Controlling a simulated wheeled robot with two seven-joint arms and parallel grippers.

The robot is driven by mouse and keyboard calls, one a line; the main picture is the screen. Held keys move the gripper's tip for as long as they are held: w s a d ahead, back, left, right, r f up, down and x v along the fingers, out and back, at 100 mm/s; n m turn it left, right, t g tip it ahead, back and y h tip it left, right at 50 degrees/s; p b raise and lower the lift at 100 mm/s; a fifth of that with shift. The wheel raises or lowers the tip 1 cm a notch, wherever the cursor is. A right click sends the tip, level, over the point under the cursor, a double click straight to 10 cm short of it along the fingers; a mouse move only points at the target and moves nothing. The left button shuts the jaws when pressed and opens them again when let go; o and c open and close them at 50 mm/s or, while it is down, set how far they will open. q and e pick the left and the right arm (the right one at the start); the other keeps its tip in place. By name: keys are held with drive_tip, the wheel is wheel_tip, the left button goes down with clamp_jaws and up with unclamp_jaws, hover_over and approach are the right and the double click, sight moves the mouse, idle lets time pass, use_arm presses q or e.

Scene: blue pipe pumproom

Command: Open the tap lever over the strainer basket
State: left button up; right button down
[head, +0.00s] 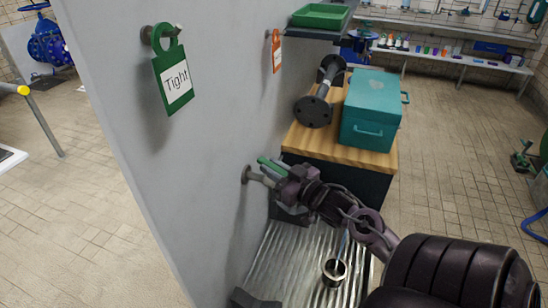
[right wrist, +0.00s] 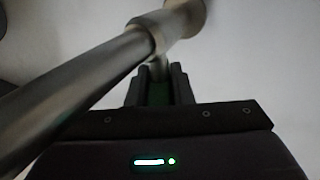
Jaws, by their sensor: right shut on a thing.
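The tap (head: 248,174) comes out of the grey wall panel as a metal pipe. Its green lever (head: 270,165) lies above the pipe and points along it toward upper left. My right gripper (head: 286,178) is at the tap, its fingers shut on the lever. In the right wrist view the fingers (right wrist: 160,88) close around a green piece, next to the thick metal tap pipe (right wrist: 95,85). The lever is mostly hidden there. A small round metal vessel (head: 334,272), seemingly the strainer basket, sits on the ribbed metal surface below. My left gripper is not in view.
The ribbed metal surface (head: 290,262) lies below my right arm. Behind it, a wood-topped cabinet (head: 330,152) carries a teal box (head: 372,108) and a dark flanged pipe (head: 314,108). A green "Tight" tag (head: 174,80) and an orange tag (head: 276,52) hang on the wall.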

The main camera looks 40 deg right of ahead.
drive_tip(key=shift+r+n+y+p, duration=0.15)
drive_tip(key=shift+n+y+p, duration=0.5)
drive_tip(key=shift+n+y, duration=0.6)
drive_tip(key=shift+g+y, duration=0.3)
drive_tip(key=shift+y, duration=0.15)
drive_tip(key=c, duration=1.6)
unclamp_jaws()
drive_tip(key=o, duration=0.3)
drive_tip(key=shift+w, duration=0.2)
drive_tip(key=b+v, duration=0.1)
drive_tip(key=v, duration=0.7)
drive_tip(key=shift+a, duration=0.1)
